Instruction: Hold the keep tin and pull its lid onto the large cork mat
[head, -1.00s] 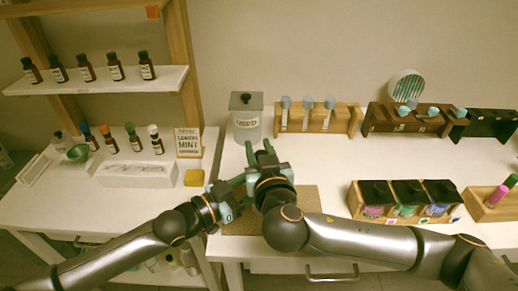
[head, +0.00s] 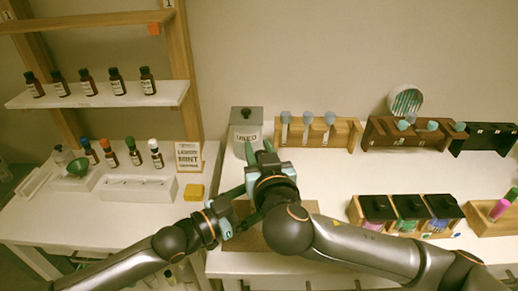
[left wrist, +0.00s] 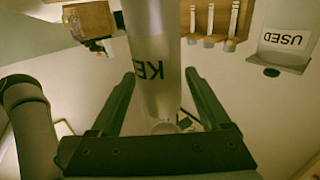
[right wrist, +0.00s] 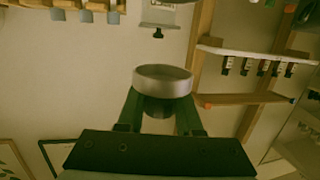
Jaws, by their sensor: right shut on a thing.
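The keep tin (left wrist: 158,75) shows in the left wrist view, pale and upside down, its label partly read as "KE". It stands between the two fingers of my left gripper (left wrist: 160,82); whether they press on it is unclear. My right gripper (right wrist: 162,108) is shut on the knob of a round metal lid (right wrist: 162,76). The lid shows its rim, with no tin joined to it in that view. In the head view my right gripper (head: 260,165) and arm hide the tin and lid. The large cork mat (head: 258,242) lies beneath my grippers, partly covered.
A "USED" tin (head: 246,138) stands just behind my right gripper. Wooden racks with vials line the back, and a rack of dark-capped bottles (head: 408,212) stands at right. The white tabletop between the racks is clear.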

